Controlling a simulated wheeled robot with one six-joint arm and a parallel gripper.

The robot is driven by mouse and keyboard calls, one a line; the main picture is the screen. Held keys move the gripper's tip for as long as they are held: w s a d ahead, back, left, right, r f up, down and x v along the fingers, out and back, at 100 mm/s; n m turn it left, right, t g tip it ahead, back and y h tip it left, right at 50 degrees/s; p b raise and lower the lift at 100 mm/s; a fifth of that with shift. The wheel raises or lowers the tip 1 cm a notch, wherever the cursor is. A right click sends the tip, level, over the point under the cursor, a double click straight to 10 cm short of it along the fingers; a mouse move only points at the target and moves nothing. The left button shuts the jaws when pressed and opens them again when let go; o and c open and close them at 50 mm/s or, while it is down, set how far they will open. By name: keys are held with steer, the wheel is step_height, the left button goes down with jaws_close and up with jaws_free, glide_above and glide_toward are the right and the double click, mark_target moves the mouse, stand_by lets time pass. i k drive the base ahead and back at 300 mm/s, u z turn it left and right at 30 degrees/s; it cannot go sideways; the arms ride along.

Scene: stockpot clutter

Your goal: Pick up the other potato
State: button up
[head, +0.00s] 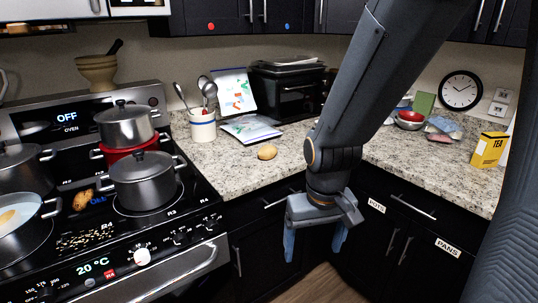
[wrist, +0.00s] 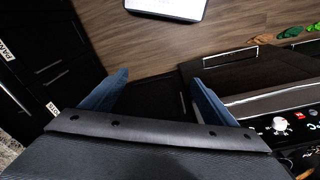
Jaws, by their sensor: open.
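A pale tan potato (head: 267,152) lies on the granite counter, right of the stove and in front of a clear bag. A browner, potato-like lump (head: 84,199) lies on the black stovetop between the pots; I cannot tell for sure what it is. My gripper (head: 314,245) points down in front of the dark cabinets, below the counter edge and to the right of the tan potato. Its blue fingers are apart with nothing between them. They also show in the wrist view (wrist: 160,84) over the floor and cabinets, where no potato is seen.
A lidded steel pot (head: 143,180) stands near the stove's right edge, with a red-based pot (head: 126,128) behind it. A utensil crock (head: 202,124) and black toaster oven (head: 288,90) stand behind the tan potato. A yellow tea box (head: 489,149) is at right.

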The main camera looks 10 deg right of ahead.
mark_target(267, 152)
steer(key=z, duration=0.05)
steer(key=i, duration=0.95)
steer(key=u, duration=0.45)
